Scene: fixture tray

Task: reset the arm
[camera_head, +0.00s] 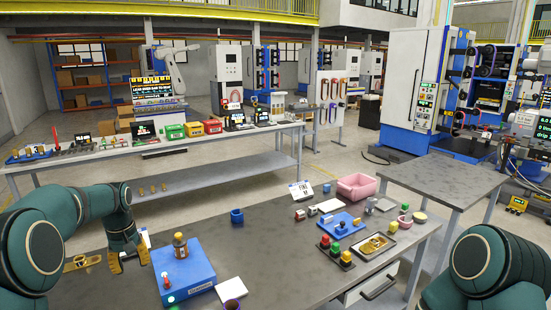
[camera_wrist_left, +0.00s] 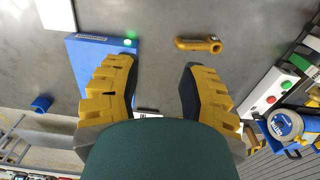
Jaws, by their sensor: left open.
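My left gripper (camera_head: 129,257) is open over the left part of the near workbench, just left of a blue fixture box (camera_head: 188,278). In the left wrist view its two yellow fingers (camera_wrist_left: 157,68) are apart with bare grey bench between the tips. The blue box (camera_wrist_left: 80,75) shows partly behind one finger there, with a lit green button. In the head view the box carries a brass-and-dark cylinder and a red-topped peg. My right arm's green link (camera_head: 480,258) shows at the lower right; its gripper is out of view.
A yellow handle-like part (camera_head: 82,262) lies left of the gripper, also in the wrist view (camera_wrist_left: 198,44). A blue cup (camera_head: 237,217) stands behind the box. A pink bin (camera_head: 357,187), blue tray (camera_head: 342,227) and colored buttons sit right. The bench middle is mostly clear.

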